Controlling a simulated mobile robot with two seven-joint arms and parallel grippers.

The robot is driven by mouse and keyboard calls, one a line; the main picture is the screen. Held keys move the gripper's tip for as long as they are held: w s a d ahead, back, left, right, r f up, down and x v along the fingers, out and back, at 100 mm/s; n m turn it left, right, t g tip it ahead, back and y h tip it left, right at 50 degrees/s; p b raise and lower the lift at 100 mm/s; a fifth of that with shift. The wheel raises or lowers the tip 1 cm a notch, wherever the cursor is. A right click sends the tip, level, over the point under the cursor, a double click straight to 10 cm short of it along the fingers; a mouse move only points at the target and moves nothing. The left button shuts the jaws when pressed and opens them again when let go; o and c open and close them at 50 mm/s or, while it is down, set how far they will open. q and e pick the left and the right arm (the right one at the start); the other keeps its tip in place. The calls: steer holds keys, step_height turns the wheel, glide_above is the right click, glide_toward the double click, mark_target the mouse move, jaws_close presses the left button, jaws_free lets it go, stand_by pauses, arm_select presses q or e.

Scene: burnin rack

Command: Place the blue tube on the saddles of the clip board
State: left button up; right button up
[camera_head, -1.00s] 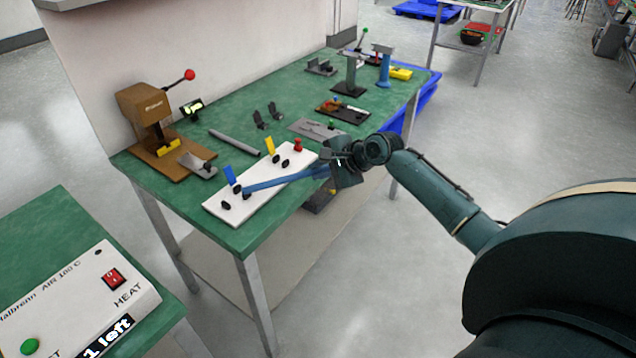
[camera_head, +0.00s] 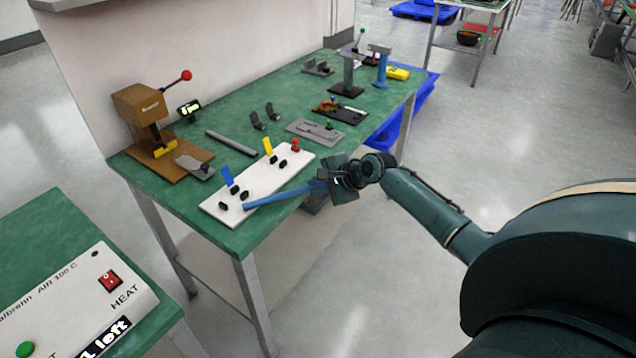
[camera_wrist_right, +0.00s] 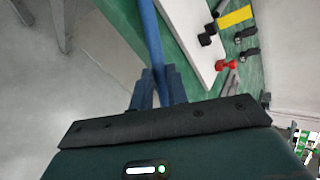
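The blue tube (camera_head: 284,197) is long and thin. My right gripper (camera_head: 325,186) is shut on its right end, and the fingers (camera_wrist_right: 160,88) hold it between them in the right wrist view. The tube's far end reaches over the near edge of the white clip board (camera_head: 262,189). It lies in front of the black saddles (camera_head: 235,190), apart from them as far as I can tell. My left gripper is out of view.
The green table (camera_head: 240,240) has a brown press (camera_head: 143,115) at the left. A grey tube (camera_head: 231,142) lies behind the clip board. A grey plate (camera_head: 315,131) and a stand (camera_head: 347,80) are farther back. A heater box (camera_head: 75,305) stands on another table at lower left.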

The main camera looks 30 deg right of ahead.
steer(key=o, duration=0.4)
steer(key=shift+r, duration=0.1)
